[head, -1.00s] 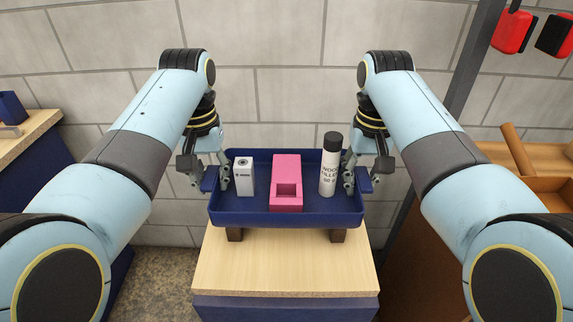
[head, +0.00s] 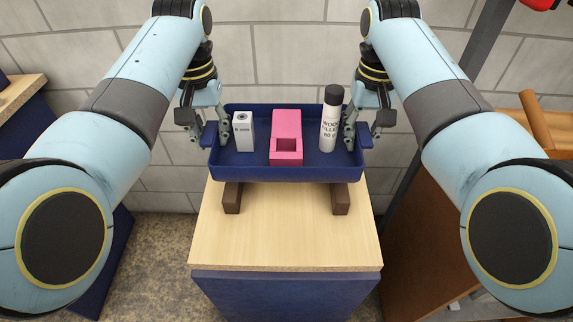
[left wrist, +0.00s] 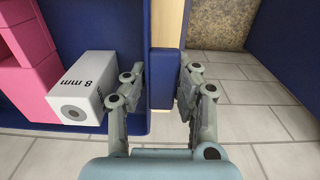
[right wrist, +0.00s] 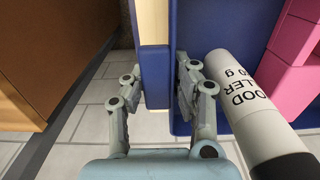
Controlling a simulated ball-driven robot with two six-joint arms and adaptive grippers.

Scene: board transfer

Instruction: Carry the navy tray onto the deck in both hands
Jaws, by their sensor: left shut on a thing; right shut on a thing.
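The navy tray (head: 250,173) is level between my two arms, above the wooden-topped stand and its two brown supports. It carries a white box (head: 243,132), a pink block with a square recess (head: 286,138) and a white bottle with a dark cap (head: 330,122), all upright. My left gripper (head: 208,132) is shut on the tray's left handle, which shows between the fingers in the left wrist view (left wrist: 165,78). My right gripper (head: 363,132) is shut on the right handle, seen in the right wrist view (right wrist: 155,77). I cannot tell which surface is the deck.
The stand's pale top (head: 285,235) is bare in front of the brown supports (head: 232,198). A wooden-topped navy bench (head: 20,95) is at the left. Brown wooden furniture (head: 425,240) is at the right. A block wall (head: 290,60) stands behind.

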